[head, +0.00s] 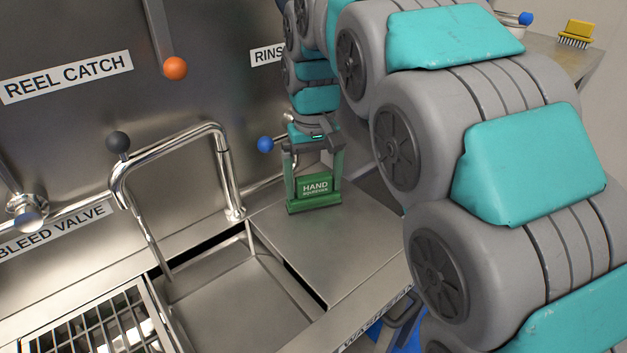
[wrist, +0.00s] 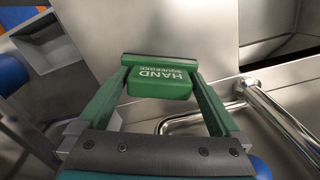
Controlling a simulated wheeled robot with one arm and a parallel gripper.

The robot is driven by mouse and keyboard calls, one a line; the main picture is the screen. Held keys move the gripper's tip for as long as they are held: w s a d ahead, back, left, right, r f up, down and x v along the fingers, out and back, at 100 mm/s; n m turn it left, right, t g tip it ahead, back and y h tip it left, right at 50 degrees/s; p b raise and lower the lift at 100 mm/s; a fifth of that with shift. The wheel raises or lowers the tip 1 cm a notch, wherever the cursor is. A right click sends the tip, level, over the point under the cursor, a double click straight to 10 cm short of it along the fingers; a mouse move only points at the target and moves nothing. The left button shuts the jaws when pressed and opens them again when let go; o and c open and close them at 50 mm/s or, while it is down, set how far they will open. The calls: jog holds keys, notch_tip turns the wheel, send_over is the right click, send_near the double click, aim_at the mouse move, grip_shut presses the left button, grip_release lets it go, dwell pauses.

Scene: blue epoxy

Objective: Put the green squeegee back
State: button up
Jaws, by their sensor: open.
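The green squeegee (head: 315,188), lettered "HAND SQUEEGEE", stands on the flat steel worktop (head: 345,235) beside the sink. It also shows in the wrist view (wrist: 162,84), at the far end of my fingers. My gripper (head: 314,180) reaches down over it with one finger at each side of the squeegee. The jaws are open, and I cannot tell whether either finger touches it. The fingers also show as green bars in the wrist view. I cannot make out a clear resting place for the squeegee.
A bent steel tube (head: 185,135) with a black knob stands left of the worktop. A blue knob (head: 265,144) is close to my gripper. A recessed basin (head: 225,290) and a grate (head: 105,325) lie at front left. A yellow brush (head: 578,31) sits at far right.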

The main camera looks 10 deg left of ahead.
aim_at(313, 176)
notch_tip(313, 176, up, 10)
jog(key=shift+b, duration=0.3)
notch_tip(313, 176, up, 2)
jog(key=shift+r+p, duration=0.2)
jog(key=shift+p, duration=0.9)
jog(key=s+d+f+m, duration=0.2)
jog(key=s+d+f, duration=0.25)
jog(key=d, duration=0.25)
jog(key=s+d+f+m, duration=0.1)
jog(key=s+d+f, duration=0.2)
jog(key=s+d, duration=0.35)
jog(key=s+d+f+m+g, duration=0.1)
jog(key=s+d+f, duration=0.3)
jog(key=s+f, duration=0.2)
jog(key=s+d+f+m, duration=0.1)
jog(key=s+d+f, duration=0.4)
jog(key=s, duration=0.6)
notch_tip(313, 176, down, 2)
jog(key=shift+d+f+g, duration=0.1)
jog(key=shift+d+g, duration=0.15)
jog(key=shift+g, duration=0.15)
jog(key=shift+s, duration=0.1)
